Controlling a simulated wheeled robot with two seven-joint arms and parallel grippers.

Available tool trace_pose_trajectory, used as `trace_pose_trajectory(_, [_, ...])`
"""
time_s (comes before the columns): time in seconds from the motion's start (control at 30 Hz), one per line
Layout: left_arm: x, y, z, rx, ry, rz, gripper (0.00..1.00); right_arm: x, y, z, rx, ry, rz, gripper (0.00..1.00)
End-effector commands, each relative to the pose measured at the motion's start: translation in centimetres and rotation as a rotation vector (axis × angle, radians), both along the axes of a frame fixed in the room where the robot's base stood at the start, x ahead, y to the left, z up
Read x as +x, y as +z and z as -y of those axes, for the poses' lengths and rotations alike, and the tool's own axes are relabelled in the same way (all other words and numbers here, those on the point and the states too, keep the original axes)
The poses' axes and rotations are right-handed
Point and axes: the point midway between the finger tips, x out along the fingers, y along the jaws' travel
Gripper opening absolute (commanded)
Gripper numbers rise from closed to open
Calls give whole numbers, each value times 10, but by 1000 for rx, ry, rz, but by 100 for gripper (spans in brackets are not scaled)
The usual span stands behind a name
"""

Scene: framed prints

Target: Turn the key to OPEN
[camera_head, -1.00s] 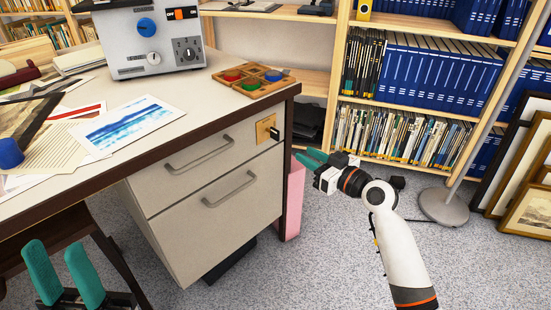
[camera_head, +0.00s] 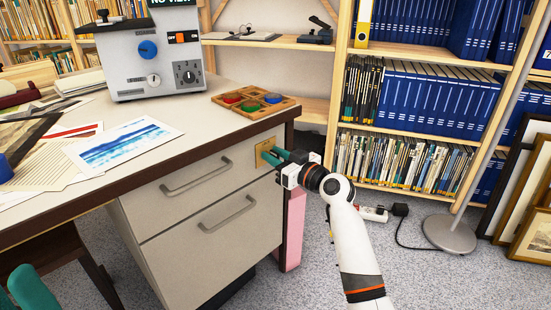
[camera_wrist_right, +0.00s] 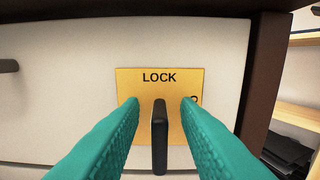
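A yellow lock plate (camera_head: 262,155) is on the front of the upper drawer, below the desk edge. In the right wrist view the plate (camera_wrist_right: 158,82) reads LOCK at the top, and the lettering on its right is mostly hidden by a finger. The black key (camera_wrist_right: 160,138) stands upright in front of the plate. My right gripper (camera_wrist_right: 160,112) is open, with one teal finger on each side of the key and a gap to both. In the head view the right gripper (camera_head: 276,156) hides the key. My left gripper (camera_head: 18,294) is open and empty at the bottom left, partly cut off.
The desk (camera_head: 195,118) holds a grey device (camera_head: 152,62), a wooden tray (camera_head: 225,110) with coloured pieces and a blue print (camera_head: 122,144). Two drawer handles (camera_head: 195,178) stick out left of the plate. A lamp base (camera_head: 450,235) and framed prints (camera_head: 535,215) stand at the right.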

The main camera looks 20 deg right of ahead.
Motion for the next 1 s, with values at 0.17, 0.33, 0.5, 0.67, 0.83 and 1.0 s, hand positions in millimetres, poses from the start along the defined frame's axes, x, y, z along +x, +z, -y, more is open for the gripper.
trace_pose_trajectory(0.17, [0,0,0,0,0,-1,36,1,0,-1,0,0,0,29])
trace_pose_trajectory(0.33, [0,0,0,0,0,-2,36,1,0,0,0,0,0,14])
trace_pose_trajectory(0.5, [0,0,0,0,0,-2,36,1,0,0,0,0,0,0])
trace_pose_trajectory(0.67, [0,1,0,0,0,-2,36,1,0,0,6,0,-3,0])
trace_pose_trajectory(0.83, [-1,5,0,-3,0,1,36,1,1,0,41,-1,-22,0])
trace_pose_trajectory(1.0, [-3,1,-1,-4,-1,-31,36,1,2,0,123,0,-66,0])
